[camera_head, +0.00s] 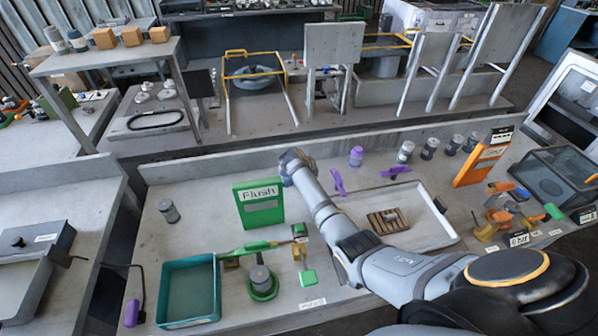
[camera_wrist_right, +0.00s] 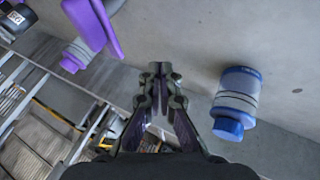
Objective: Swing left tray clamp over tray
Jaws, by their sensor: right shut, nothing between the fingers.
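The white tray (camera_head: 448,232) lies on the bench right of centre in the head view, partly covered by my right arm. A brown slatted block (camera_head: 388,221) sits in it. A purple clamp-like piece (camera_head: 338,182) stands near the tray's back left corner, and another purple piece (camera_head: 395,171) is by its back edge. My right gripper (camera_wrist_right: 160,72) shows in the right wrist view, fingers together and empty. A purple piece (camera_wrist_right: 92,25) is up and left of the fingertips, apart from them; I cannot tell which one it is. My left gripper is not in view.
A blue-capped bottle (camera_wrist_right: 236,100) is right of the fingers. A green "Flush" sign (camera_head: 259,203), a teal bin (camera_head: 190,288) and green fixtures (camera_head: 263,282) stand left of my arm. Several bottles (camera_head: 405,151) line the back. An orange panel (camera_head: 482,158) stands right of the tray.

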